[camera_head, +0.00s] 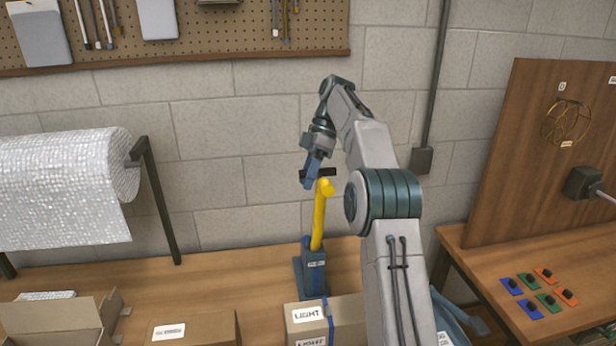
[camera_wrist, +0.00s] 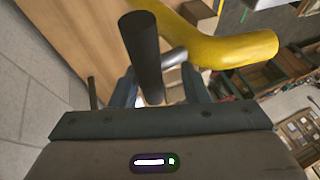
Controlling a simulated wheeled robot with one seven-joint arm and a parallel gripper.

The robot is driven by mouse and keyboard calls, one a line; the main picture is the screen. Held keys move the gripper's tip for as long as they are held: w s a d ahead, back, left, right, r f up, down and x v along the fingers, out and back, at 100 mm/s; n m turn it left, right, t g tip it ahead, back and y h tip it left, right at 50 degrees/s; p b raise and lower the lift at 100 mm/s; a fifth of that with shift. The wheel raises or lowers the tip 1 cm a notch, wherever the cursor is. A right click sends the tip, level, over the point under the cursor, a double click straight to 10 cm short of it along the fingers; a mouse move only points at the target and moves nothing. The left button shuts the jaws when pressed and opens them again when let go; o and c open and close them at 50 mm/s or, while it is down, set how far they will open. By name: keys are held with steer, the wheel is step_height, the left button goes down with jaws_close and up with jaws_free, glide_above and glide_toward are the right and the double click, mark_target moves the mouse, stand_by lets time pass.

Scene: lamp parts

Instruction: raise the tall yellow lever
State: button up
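The tall yellow lever (camera_head: 319,218) stands nearly upright, leaning slightly right, in a blue-grey base (camera_head: 313,272) on the bench. Its top bends over. In the wrist view the yellow arm (camera_wrist: 235,50) curves at the upper right, and a grey rod (camera_wrist: 174,58) joins it to a black cylindrical grip (camera_wrist: 145,45). My gripper (camera_head: 312,178) is at the lever's top, pointing down. In the wrist view, my gripper's fingers (camera_wrist: 160,85) are apart, one on either side of the black grip, with gaps showing. Contact with the grip is not clear.
A box marked LIGHT (camera_head: 305,320) stands in front of the lever base. An open carton (camera_head: 55,320) and a bubble-wrap roll (camera_head: 60,190) are at left. The block wall is close behind. A side table (camera_head: 550,325) with coloured pieces is at right.

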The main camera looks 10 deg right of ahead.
steer(key=shift+w+f, duration=0.2)
steer(key=shift+s, duration=0.25)
